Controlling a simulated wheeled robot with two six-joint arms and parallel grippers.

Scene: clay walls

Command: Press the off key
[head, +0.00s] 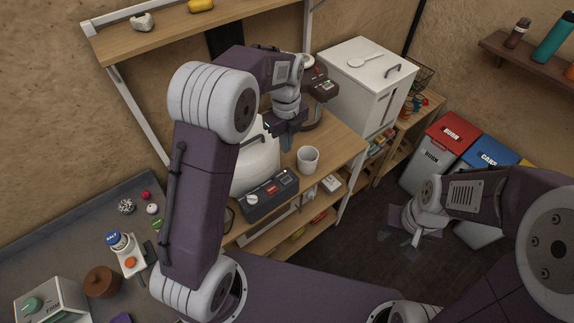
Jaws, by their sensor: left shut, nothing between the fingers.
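A dark control box (270,196) sits on the near edge of the wooden shelf unit, with a red key (271,187) and pale keys on top. Their labels are too small to read, so I cannot tell which is the off key. My left gripper (285,143) is shut and empty, above the shelf top behind the box and apart from it. It hides part of a white rounded appliance (257,165).
A white mug (307,159) stands right of the box. A dark machine (319,88) and a white cabinet (361,75) stand behind. Bins (432,165) are at the right. A grey counter (60,232) at left holds a salt shaker (118,243) and a pot (102,281).

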